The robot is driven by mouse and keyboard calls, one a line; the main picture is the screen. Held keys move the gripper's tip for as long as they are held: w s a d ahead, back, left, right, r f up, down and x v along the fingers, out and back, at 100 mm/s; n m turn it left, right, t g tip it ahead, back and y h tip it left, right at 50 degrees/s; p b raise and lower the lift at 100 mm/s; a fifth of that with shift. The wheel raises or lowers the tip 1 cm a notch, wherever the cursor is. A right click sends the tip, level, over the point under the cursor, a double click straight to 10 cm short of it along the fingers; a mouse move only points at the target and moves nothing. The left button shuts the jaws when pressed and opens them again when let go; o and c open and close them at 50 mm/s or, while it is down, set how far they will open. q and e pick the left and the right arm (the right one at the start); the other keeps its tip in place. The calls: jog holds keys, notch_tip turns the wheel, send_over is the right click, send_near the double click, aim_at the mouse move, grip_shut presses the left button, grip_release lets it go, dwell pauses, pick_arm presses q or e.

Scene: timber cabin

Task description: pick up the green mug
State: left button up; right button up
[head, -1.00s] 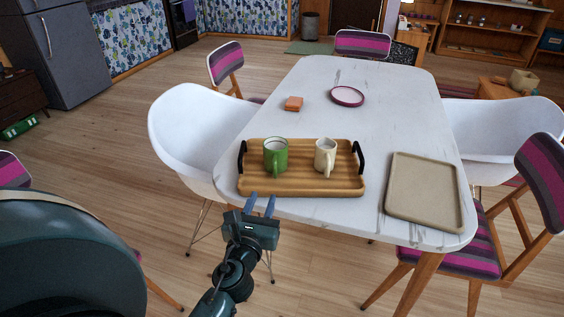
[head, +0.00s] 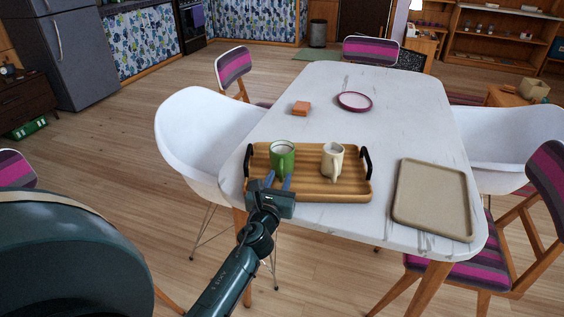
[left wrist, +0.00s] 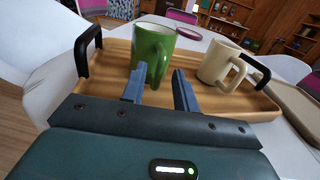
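The green mug (head: 283,157) stands upright on the left half of a wooden tray (head: 310,190) with black handles, near the table's front edge. It also shows in the left wrist view (left wrist: 155,47), its handle facing my gripper. My left gripper (head: 277,181) is open, its two blue fingers pointing at the mug from the front. In the left wrist view the fingers (left wrist: 160,82) are in front of the mug, the left one close to the handle, with nothing held. Whether a finger touches the handle cannot be told. My right gripper is not in view.
A cream mug (head: 333,161) stands on the tray's right half. A beige flat tray (head: 433,200) lies to the right on the white table (head: 390,125). Chairs surround the table.

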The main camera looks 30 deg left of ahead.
aim_at(282, 164)
pick_arm(q)
jog(key=shift+x, duration=1.5)
jog(key=shift+r, duration=0.1)
jog(key=shift+c, duration=0.3)
grip_shut()
